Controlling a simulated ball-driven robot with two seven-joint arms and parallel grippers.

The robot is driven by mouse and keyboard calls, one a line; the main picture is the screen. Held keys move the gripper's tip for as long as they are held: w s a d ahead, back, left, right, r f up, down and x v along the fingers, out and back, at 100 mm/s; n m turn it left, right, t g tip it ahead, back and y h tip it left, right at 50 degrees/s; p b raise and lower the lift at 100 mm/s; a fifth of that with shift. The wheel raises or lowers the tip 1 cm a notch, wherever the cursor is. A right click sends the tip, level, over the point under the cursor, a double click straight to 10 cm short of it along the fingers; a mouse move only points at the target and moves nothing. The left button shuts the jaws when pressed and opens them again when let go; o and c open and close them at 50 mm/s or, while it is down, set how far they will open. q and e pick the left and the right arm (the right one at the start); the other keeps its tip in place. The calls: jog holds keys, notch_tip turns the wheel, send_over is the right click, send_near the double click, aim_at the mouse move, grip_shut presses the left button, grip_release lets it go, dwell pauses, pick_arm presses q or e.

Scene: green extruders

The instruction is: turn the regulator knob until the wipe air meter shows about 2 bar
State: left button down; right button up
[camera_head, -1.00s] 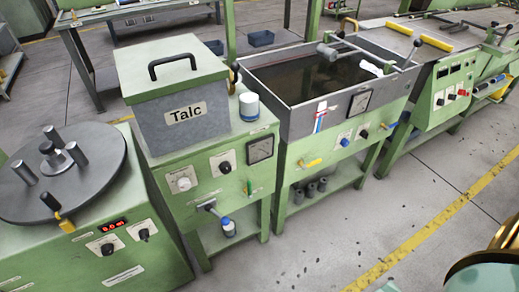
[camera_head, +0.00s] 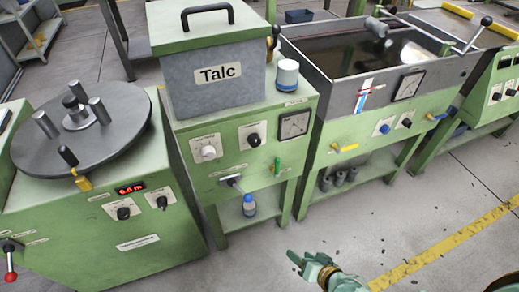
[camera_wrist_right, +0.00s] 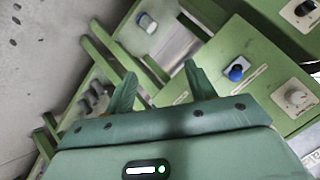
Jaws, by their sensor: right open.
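The talc stand has a round-faced square meter (camera_head: 294,124), a black knob (camera_head: 254,140) and a white knob (camera_head: 208,152) on its front. The bath stand to the right has another meter (camera_head: 408,85), a blue knob (camera_head: 384,129) and a black knob (camera_head: 406,122). Their labels and the needle readings are too small to read. My right gripper (camera_head: 297,262) is below and in front of the talc stand, apart from all knobs. My left gripper is out of view.
A grey Talc box (camera_head: 213,80) and a white-and-blue jar (camera_head: 287,74) stand on the talc stand. A valve with a yellow handle (camera_head: 344,148) sticks out of the bath stand. A turntable machine (camera_head: 82,130) stands at left. The floor in front is open.

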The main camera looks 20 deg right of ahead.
aim_at(257, 143)
jog(key=w+a+r+m+t, duration=0.1)
jog(key=w+r+m+t, duration=0.35)
jog(key=r+m, duration=0.6)
jog(key=w+a+r+m+t, duration=0.25)
jog(key=w+r+m, duration=0.35)
jog(key=r, duration=0.8)
jog(key=shift+m, duration=0.65)
jog(key=w, duration=1)
jog(key=w+a+b, duration=0.1)
jog(key=w, duration=0.4)
jog(key=shift+w+a+f, duration=0.1)
jog(key=shift+w+f, duration=0.15)
jog(key=shift+f, duration=0.05)
jog(key=c, duration=1)
jog(key=shift+o, duration=0.2)
jog(key=shift+r, duration=0.1)
